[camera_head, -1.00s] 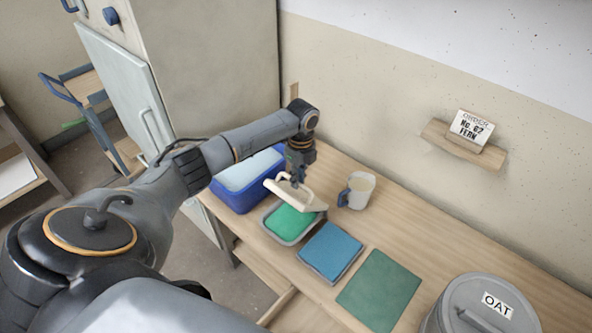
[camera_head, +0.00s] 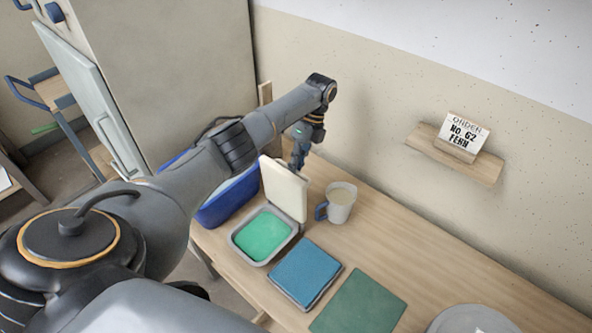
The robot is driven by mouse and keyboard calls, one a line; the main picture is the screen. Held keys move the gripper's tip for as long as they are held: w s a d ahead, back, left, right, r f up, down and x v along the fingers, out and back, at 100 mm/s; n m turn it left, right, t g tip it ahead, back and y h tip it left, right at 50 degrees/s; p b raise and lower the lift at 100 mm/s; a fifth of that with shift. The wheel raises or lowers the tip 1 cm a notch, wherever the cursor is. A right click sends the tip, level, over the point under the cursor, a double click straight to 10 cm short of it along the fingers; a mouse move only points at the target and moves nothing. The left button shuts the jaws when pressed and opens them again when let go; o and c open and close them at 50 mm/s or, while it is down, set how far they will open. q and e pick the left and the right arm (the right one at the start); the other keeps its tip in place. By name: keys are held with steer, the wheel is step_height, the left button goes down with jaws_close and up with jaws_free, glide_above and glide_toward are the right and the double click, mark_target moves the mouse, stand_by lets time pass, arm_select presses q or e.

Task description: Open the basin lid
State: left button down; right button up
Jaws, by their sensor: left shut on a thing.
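The basin (camera_head: 236,243) is a grey tray of green glaze on the wooden table. Its cream lid (camera_head: 284,190) stands about upright at the basin's back right edge, so the glaze is uncovered. My left gripper (camera_head: 299,160) is behind the lid near its top and is shut on the lid's handle. The lid hides the handle and part of the fingers. My right gripper is not in view.
A blue tub (camera_head: 228,200) stands left of the basin, partly behind my arm. A mug (camera_head: 342,207) stands close to the lid's right. A blue tile (camera_head: 306,272) and a green mat (camera_head: 360,303) lie in front. A grey bucket lid (camera_head: 470,320) shows at bottom right.

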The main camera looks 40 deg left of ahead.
arm_select(q)
steer(key=shift+w+d+f+g, duration=0.15)
steer(key=shift+f+g, duration=0.15)
steer(key=shift+f, duration=0.3)
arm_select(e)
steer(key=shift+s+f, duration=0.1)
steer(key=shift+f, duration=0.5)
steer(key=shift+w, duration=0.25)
arm_select(q)
steer(key=c, duration=1.6)
jaws_free()
steer(key=shift+o, duration=1.1)
steer(key=shift+w, duration=0.1)
steer(key=shift+r, duration=0.1)
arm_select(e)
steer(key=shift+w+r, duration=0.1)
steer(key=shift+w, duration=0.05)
arm_select(q)
steer(key=shift+r, duration=0.1)
steer(key=v, duration=0.7)
